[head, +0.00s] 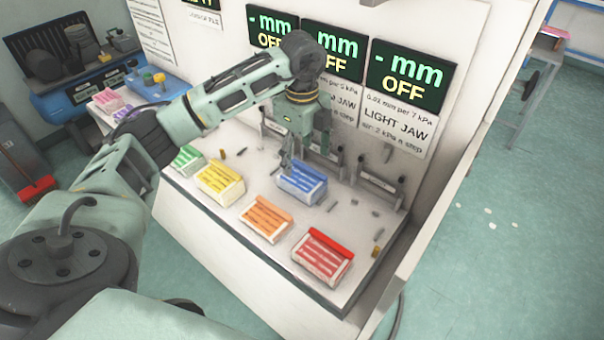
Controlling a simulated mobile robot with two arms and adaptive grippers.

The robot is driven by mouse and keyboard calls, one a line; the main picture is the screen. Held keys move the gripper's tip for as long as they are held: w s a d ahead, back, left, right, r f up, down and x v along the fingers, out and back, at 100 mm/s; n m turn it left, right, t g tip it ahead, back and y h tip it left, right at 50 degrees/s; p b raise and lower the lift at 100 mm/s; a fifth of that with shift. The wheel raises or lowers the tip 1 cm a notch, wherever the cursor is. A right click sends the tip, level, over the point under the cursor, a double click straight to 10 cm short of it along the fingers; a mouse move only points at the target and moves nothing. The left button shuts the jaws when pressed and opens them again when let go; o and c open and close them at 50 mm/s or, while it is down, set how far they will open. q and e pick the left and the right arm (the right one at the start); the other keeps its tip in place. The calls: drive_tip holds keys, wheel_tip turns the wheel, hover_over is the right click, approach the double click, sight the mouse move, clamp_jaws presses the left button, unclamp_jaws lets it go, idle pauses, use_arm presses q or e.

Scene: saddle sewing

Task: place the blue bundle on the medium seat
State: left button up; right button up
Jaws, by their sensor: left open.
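The blue bundle (304,184) lies on the white bench top, in a pale tray-like wrap with blue strips on top. My left gripper (288,160) points down just behind and above the blue bundle's left end. It is open, with nothing seen between its fingers; I cannot tell whether a fingertip touches the bundle. Several grey metal fixtures stand along the wall at the back of the bench, among them a middle one (334,156) and a right one (380,184). I cannot tell which is the medium seat, as my arm hides part of the signs. My right gripper is not in view.
Orange (266,217), red (322,257), yellow (220,182) and green (186,160) bundles lie around the blue one. Small loose parts are scattered on the bench. Displays above read "- mm OFF"; the right sign (399,117) reads "LIGHT JAW". The wall closes off the back.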

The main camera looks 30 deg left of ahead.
sight(302, 177)
use_arm(q)
drive_tip(key=shift+r+b, duration=0.35)
drive_tip(key=shift+r, duration=1.9)
drive_tip(key=shift+f, duration=0.1)
